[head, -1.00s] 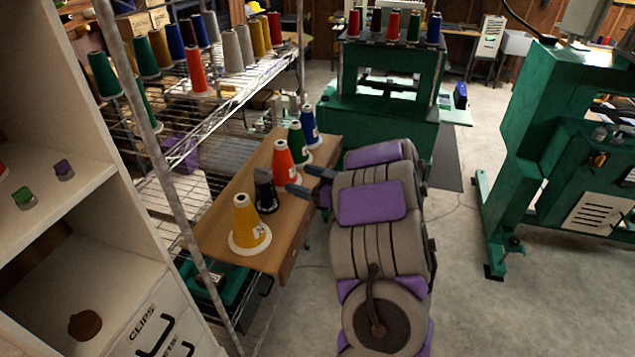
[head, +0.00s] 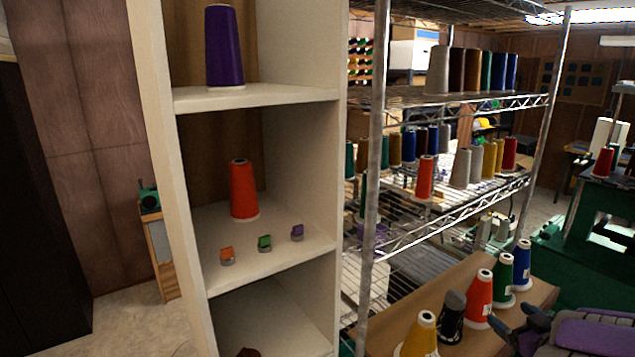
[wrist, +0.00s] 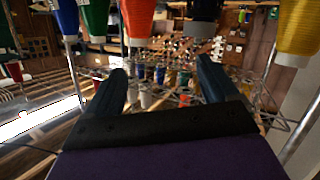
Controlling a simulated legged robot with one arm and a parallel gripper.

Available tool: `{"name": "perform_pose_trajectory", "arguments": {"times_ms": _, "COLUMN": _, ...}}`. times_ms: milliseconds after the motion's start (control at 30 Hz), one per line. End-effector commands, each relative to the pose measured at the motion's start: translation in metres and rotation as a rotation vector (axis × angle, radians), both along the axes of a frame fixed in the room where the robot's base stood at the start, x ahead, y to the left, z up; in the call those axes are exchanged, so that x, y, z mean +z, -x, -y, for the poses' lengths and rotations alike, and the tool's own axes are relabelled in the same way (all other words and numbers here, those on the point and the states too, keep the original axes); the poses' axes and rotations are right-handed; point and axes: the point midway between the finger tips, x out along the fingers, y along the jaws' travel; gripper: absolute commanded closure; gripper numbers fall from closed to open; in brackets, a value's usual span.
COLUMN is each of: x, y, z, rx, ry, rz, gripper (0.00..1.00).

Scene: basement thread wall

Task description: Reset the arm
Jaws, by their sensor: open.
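My gripper (head: 518,322) is at the lower right of the head view, by the right side of the brown wooden table (head: 475,277). Its dark fingers are open and empty in the wrist view (wrist: 160,70), with a gap between the tips. A yellow cone (head: 421,335), a black spool (head: 451,318), a red cone (head: 479,298), a green cone (head: 503,280) and a blue cone (head: 521,265) stand in a row on the table. The purple arm is partly cut off by the picture edge.
A white shelf unit (head: 340,180) holds a purple cone (head: 224,48), a red cone (head: 243,190) and small coloured blocks. A wire rack (head: 374,160) with several thread cones stands beside it. A green machine (head: 600,215) is at the right.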

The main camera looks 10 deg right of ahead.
Motion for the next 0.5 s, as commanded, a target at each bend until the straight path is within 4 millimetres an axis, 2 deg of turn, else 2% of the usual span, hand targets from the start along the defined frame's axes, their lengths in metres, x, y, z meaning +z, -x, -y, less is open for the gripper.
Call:
{"name": "perform_pose_trajectory", "arguments": {"times_ms": 33, "x": 0.011, "y": -0.011, "z": -0.002, "rx": -0.043, "ry": 0.05, "rz": -0.032, "gripper": 0.13}}
{"name": "perform_pose_trajectory", "arguments": {"times_ms": 200, "x": 0.035, "y": -0.023, "z": -0.005, "rx": -0.224, "ry": 0.153, "rz": -0.149, "gripper": 0.13}}
{"name": "perform_pose_trajectory", "arguments": {"times_ms": 367, "x": 0.049, "y": -0.016, "z": -0.024, "rx": -0.377, "ry": 0.178, "rz": -0.266, "gripper": 0.13}}
{"name": "perform_pose_trajectory", "arguments": {"times_ms": 500, "x": 0.054, "y": 0.002, "z": -0.056, "rx": -0.479, "ry": 0.152, "rz": -0.377, "gripper": 0.13}}
